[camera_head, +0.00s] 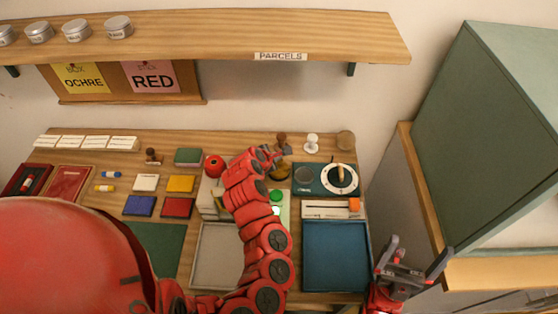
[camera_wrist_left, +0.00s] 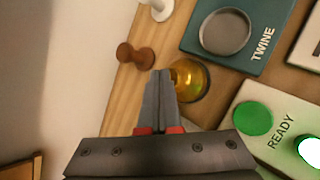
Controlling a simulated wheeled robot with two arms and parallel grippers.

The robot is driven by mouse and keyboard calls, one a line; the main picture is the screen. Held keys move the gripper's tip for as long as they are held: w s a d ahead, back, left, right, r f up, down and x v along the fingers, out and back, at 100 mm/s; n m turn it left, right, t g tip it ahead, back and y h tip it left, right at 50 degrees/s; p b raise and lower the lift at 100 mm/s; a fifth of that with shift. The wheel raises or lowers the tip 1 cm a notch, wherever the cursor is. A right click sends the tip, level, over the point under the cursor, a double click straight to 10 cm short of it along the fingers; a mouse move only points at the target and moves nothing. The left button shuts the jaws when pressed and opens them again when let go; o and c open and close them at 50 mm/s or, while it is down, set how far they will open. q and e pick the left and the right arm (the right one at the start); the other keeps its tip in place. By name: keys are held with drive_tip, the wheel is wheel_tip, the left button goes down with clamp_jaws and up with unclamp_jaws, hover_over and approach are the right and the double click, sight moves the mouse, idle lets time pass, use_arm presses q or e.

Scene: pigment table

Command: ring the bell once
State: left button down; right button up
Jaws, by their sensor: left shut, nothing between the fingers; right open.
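The bell is a small shiny brass dome (camera_wrist_left: 190,79), partly covered by my left fingertips in the left wrist view. In the head view it shows as a small brass patch (camera_head: 285,172) beside my left wrist. My left gripper (camera_wrist_left: 159,73) is shut and empty, its tips over the near edge of the dome in the picture. I cannot tell whether they touch it. In the head view the left gripper (camera_head: 283,152) is at the back of the table. My right gripper (camera_head: 412,257) is open and empty, off the table's right front corner.
A brown-handled stamp (camera_wrist_left: 136,56) and a white-handled one (camera_head: 312,141) stand behind the bell. The twine plate (camera_head: 308,190) and the READY button panel (camera_wrist_left: 283,130) are close by. A blue tray (camera_head: 335,257) lies front right. A green cabinet (camera_head: 480,130) stands right.

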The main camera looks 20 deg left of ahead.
use_arm(q)
drive_tip(key=shift+f+b, duration=0.35)
drive_tip(key=shift+f, duration=0.15)
drive_tip(key=shift+r, duration=0.1)
idle(0.5)
drive_tip(key=shift+r+p, duration=0.75)
drive_tip(key=shift+r, duration=0.2)
wheel_tip(320, 180, up, 5)
drive_tip(key=p, duration=0.3)
drive_tip(key=shift+p, duration=0.4)
drive_tip(key=shift+f, duration=0.1)
